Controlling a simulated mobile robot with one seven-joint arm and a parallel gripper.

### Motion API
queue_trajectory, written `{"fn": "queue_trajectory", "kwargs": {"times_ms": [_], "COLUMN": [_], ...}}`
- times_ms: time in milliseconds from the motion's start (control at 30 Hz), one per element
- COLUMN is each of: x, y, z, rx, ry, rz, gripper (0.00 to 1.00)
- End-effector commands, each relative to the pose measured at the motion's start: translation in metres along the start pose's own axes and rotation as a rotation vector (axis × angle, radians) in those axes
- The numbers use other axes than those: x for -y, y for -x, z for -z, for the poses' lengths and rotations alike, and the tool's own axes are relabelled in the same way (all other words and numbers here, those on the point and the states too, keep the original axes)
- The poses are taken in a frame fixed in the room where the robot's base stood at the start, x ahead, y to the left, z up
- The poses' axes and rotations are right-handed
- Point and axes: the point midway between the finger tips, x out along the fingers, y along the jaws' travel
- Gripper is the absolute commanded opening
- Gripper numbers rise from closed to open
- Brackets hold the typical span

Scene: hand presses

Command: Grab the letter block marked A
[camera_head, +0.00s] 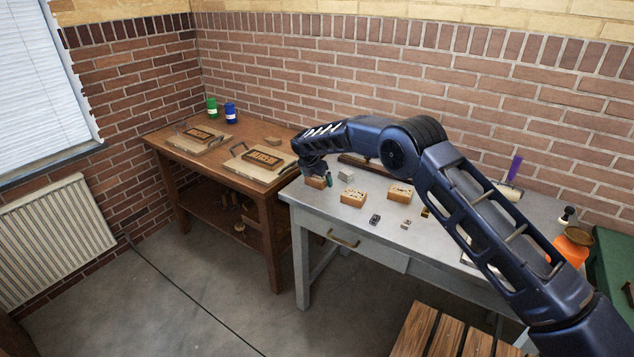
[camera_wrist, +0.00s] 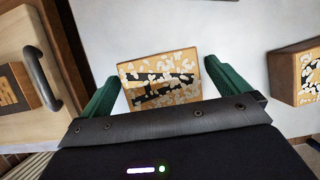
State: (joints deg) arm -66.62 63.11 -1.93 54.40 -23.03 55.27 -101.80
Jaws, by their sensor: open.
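No letter A is legible in either view, so I cannot tell which block is marked A. My gripper (camera_head: 328,180) is above the left end of the grey table, jaws apart. In the wrist view the green fingers of my gripper (camera_wrist: 163,68) are on either side of a wooden block with a cream and black floral pattern (camera_wrist: 158,66). It shows partly in the head view (camera_head: 315,183). Small blocks lie farther right on the table: a dark one (camera_head: 375,219), a grey one (camera_head: 405,225) and a brass-coloured one (camera_head: 425,212).
Two more patterned wooden blocks (camera_head: 352,198) (camera_head: 400,193) and a pale block (camera_head: 346,175) are on the grey table (camera_head: 330,217). The wooden table (camera_head: 220,161) at left bears two framed trays (camera_head: 196,137) (camera_head: 263,161), and green (camera_head: 212,108) and blue (camera_head: 230,113) cans.

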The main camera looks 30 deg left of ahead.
Motion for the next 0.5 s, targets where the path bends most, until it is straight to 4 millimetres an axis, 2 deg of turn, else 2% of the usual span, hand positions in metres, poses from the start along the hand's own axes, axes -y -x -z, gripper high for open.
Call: {"fn": "queue_trajectory", "kwargs": {"times_ms": [100, 333, 500], "x": [0.0, 0.0001, 0.0], "y": [0.0004, 0.0005, 0.0008], "z": [-0.0001, -0.0001, -0.0002], "rx": [0.0, 0.0, 0.0], "ry": [0.0, 0.0, 0.0], "rz": [0.0, 0.0, 0.0], "gripper": [0.98, 0.53, 0.52]}}
